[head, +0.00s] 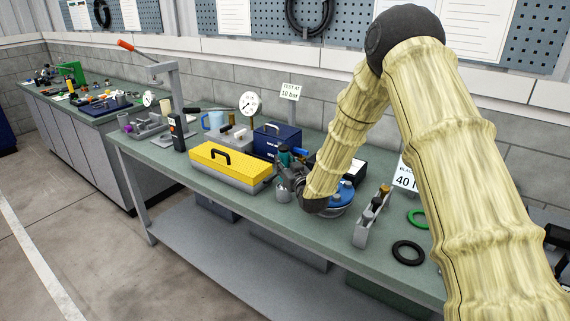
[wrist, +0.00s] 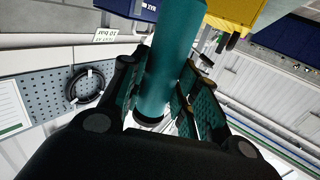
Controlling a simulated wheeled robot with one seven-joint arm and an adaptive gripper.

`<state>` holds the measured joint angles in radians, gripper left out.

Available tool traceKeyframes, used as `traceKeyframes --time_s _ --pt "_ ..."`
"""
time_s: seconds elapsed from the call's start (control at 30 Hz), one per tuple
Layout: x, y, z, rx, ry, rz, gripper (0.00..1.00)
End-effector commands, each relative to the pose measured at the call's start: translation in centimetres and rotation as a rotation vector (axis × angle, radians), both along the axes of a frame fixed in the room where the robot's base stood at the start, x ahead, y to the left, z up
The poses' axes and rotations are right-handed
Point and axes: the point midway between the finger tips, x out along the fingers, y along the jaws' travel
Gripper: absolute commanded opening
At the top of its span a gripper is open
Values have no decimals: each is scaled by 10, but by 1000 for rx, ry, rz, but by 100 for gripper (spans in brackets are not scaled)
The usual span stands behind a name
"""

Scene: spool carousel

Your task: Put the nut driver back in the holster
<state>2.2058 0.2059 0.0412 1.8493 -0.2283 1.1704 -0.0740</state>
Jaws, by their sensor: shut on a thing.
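My gripper (wrist: 155,105) is shut on a thick teal cylinder that looks like the handle of the nut driver (wrist: 174,55). The handle runs up between the fingers in the wrist view; its far end is out of that frame. In the head view my gripper (head: 290,182) is over the workbench, just right of the yellow toolbox, and a bit of teal (head: 284,156) shows above it. A narrow grey rack (head: 361,233) with dark- and tan-topped items stands to the right of my gripper; I cannot tell whether it is the holster.
A yellow-lidded toolbox (head: 229,163) and a dark blue box (head: 277,139) stand close to my gripper. A blue round thing (head: 342,195) is just right, partly behind my arm. Black (head: 408,252) and green rings lie on the bench (head: 325,236). The front strip of bench is mostly clear.

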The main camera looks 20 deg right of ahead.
Motion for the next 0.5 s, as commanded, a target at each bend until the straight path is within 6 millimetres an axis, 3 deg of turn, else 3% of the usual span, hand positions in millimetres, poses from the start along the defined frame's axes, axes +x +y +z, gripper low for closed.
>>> traceKeyframes --time_s 0.03,0.07,0.2,0.5 --pt "0 0 0 0 -2 0 0" --pt "0 0 0 0 -3 0 32" --pt "0 0 0 0 -2 0 56" --pt "-1 0 -2 0 2 0 56"
